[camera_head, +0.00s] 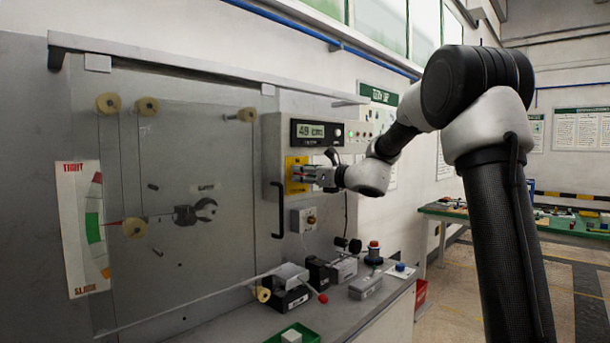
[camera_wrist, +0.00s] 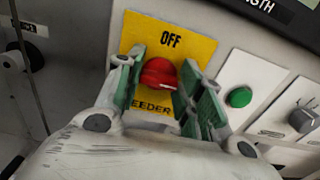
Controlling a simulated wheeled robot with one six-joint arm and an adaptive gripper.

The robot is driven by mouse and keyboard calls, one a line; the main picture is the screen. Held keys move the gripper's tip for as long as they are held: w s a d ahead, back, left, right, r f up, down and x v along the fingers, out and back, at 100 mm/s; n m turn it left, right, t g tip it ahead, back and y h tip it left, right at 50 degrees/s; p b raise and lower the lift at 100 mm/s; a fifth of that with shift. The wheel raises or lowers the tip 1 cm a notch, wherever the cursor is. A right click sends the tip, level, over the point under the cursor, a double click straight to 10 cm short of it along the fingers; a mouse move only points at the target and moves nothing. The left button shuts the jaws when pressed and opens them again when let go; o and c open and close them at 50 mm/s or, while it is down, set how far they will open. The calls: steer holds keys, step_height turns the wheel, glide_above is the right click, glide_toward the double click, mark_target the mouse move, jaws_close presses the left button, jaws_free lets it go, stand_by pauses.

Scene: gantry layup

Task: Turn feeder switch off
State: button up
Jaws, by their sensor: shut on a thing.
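The feeder switch is a red knob (camera_wrist: 158,73) on a yellow plate (camera_wrist: 203,45) marked "OFF" above it and "FEEDER" below, partly covered. My gripper (camera_wrist: 163,82) has its green-padded fingers on either side of the knob and is shut on it. In the head view the yellow plate (camera_head: 291,187) is on the grey control box under the display, and my gripper (camera_head: 308,175) reaches it from the right. There the knob is mostly hidden by the fingers.
A display (camera_head: 318,132) reading about "49" is above the plate. A green button (camera_wrist: 239,97) and a grey knob (camera_wrist: 304,118) are to its right. Several small boxes are on the bench (camera_head: 235,328) below.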

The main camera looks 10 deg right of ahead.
steer(key=shift+n, duration=0.4)
steer(key=n, duration=0.8)
steer(key=shift+a+f, duration=0.1)
steer(key=shift+a, duration=0.05)
steer(key=n, duration=0.4)
steer(key=shift+s+f+n, duration=0.1)
steer(key=shift+n, duration=0.3)
steer(key=n, duration=0.4)
steer(key=shift+f, duration=0.1)
steer(key=shift+n, duration=0.3)
steer(key=o, duration=1)
steer(key=shift+s, duration=0.1)
